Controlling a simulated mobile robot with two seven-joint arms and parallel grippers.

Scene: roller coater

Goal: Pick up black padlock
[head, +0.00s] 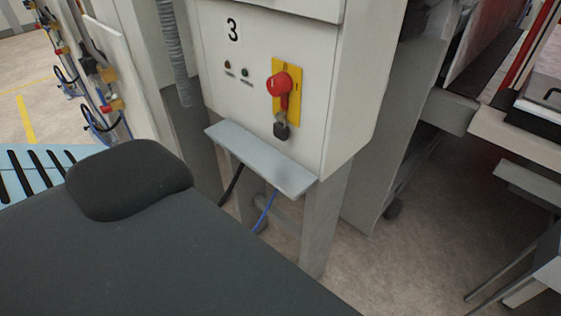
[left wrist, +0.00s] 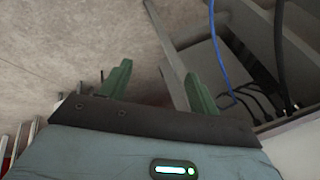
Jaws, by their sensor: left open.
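The black padlock (head: 281,131) hangs at the lower end of the red switch handle (head: 282,88) on a yellow plate (head: 291,98). The plate is on the front of a white cabinet marked 3. My left gripper (left wrist: 158,72) shows only in the left wrist view, with its two green fingers apart and nothing between them. The padlock is not visible in that view. My right gripper is in neither view.
A narrow grey shelf (head: 262,158) juts out below the padlock. Black and blue cables hang beneath it; a blue cable (left wrist: 217,50) also shows in the left wrist view. Grey machine legs stand on the floor, and bare floor (head: 350,270) lies to the right.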

